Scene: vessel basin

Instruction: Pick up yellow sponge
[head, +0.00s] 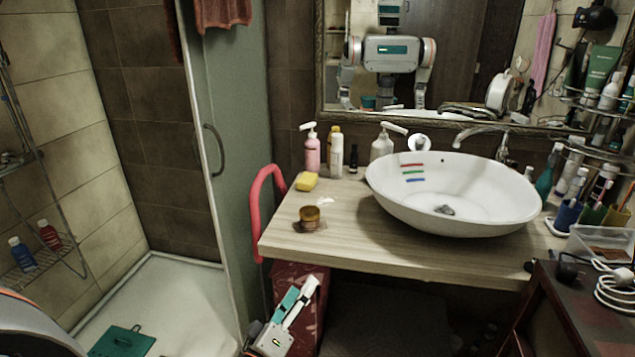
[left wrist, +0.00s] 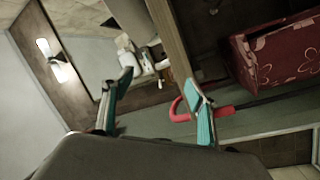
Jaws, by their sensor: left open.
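The yellow sponge (head: 306,181) lies on the wooden counter (head: 345,241) near its left back edge, in the head view. I cannot make it out for certain in the left wrist view. My left gripper (head: 301,291) is below the counter's front left, apart from the sponge. Its teal-padded fingers also show in the left wrist view (left wrist: 161,100), spread apart with nothing between them. My right gripper is not in view.
A brown jar (head: 310,218) stands in front of the sponge; a pink bottle (head: 312,152) and other bottles stand behind it. A red rail (head: 256,205) curves beside the counter's left edge. A white basin (head: 478,190) fills the right. A patterned red box (left wrist: 280,50) is below the counter.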

